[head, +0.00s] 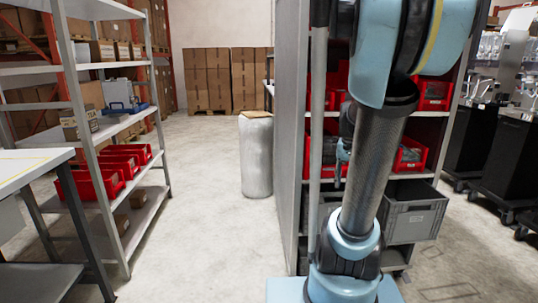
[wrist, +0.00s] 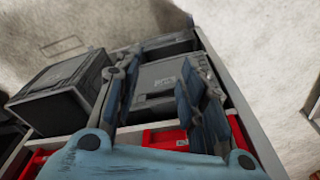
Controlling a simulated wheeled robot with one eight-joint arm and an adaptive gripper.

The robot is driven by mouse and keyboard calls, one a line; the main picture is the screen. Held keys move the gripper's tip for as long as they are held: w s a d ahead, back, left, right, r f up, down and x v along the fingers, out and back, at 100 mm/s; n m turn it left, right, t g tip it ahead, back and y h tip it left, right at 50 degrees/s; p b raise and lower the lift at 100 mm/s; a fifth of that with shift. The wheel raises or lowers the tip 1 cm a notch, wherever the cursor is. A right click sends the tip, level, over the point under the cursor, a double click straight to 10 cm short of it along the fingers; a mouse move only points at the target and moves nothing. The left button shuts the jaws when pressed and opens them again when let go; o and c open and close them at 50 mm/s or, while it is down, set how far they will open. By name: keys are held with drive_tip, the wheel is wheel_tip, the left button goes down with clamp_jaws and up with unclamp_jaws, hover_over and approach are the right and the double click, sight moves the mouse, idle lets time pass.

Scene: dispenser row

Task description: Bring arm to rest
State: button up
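My arm rises in front of the shelf in the head view, bent at the top, with its forearm folded down behind the thick grey upper link. In the wrist view my gripper (wrist: 160,78) is open, its two blue-padded fingers apart with nothing between them. Beyond the fingers are a grey crate (wrist: 157,80) and another dark grey crate (wrist: 58,95) to the left. A red bin (wrist: 165,138) shows below, partly hidden by the gripper body. In the head view my gripper is mostly hidden behind the arm, so its fingers cannot be made out.
A tall grey shelf (head: 292,120) with red bins (head: 410,154) and a grey crate (head: 413,212) stands close behind my arm. Another shelf (head: 128,190) and a table (head: 30,165) are at left. The aisle floor (head: 195,220) is clear, with a pale wrapped cylinder (head: 256,155) further back.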

drive_tip(key=s+a+f+n, duration=0.2)
drive_tip(key=s+a+f, duration=0.1)
drive_tip(key=s, duration=0.4)
drive_tip(key=s+a+f+n+t, duration=0.1)
drive_tip(key=s+a+f+n, duration=0.2)
drive_tip(key=s, duration=0.4)
drive_tip(key=a+f, duration=0.1)
drive_tip(key=a, duration=0.1)
drive_tip(key=shift+s+a, duration=0.3)
drive_tip(key=shift+a, duration=0.1)
drive_tip(key=shift+w+f, duration=0.15)
drive_tip(key=shift+w, duration=0.3)
